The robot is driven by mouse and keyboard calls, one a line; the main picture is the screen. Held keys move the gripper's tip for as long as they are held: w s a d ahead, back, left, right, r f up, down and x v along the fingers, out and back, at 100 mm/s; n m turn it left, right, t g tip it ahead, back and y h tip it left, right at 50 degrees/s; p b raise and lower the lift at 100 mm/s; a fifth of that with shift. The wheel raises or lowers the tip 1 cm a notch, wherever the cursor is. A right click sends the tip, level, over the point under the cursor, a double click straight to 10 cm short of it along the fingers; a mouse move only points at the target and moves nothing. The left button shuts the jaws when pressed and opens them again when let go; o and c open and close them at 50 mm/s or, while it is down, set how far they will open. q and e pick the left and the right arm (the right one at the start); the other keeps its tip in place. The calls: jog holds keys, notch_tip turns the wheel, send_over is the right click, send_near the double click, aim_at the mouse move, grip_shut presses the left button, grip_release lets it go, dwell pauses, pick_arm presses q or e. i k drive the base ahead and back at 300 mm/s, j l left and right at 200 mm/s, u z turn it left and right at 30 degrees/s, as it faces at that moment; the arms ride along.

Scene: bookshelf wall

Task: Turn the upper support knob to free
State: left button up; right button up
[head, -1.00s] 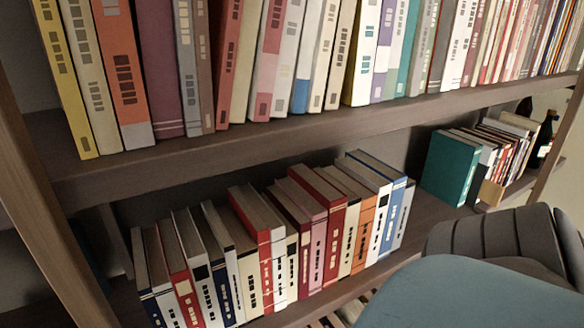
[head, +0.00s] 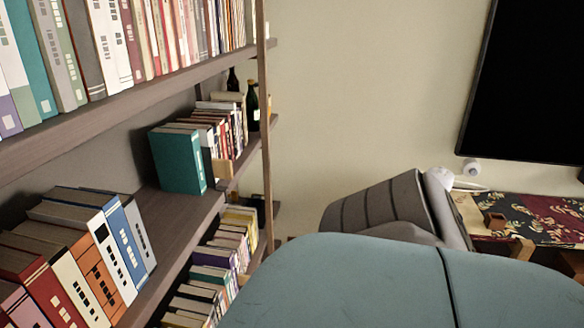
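No support knob that I can make out shows in the head view. The nearest shelf structure is a wooden bookshelf (head: 172,205) on the left, with an upright post (head: 265,150) at its right end; I see no knob on it. A small white round object (head: 471,167) sits just below the dark screen at the right; it is too small to tell what it is. Neither of my grippers is in view.
A blue-green padded chair or seat (head: 380,285) fills the lower middle. A grey ribbed cushion (head: 375,210) is behind it. A dark wall screen (head: 530,85) hangs at the right. A patterned cloth (head: 540,218) lies below it. The middle wall is bare.

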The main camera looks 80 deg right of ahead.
aim_at(234, 195)
jog(key=j+z, duration=0.15)
jog(key=z, duration=1.85)
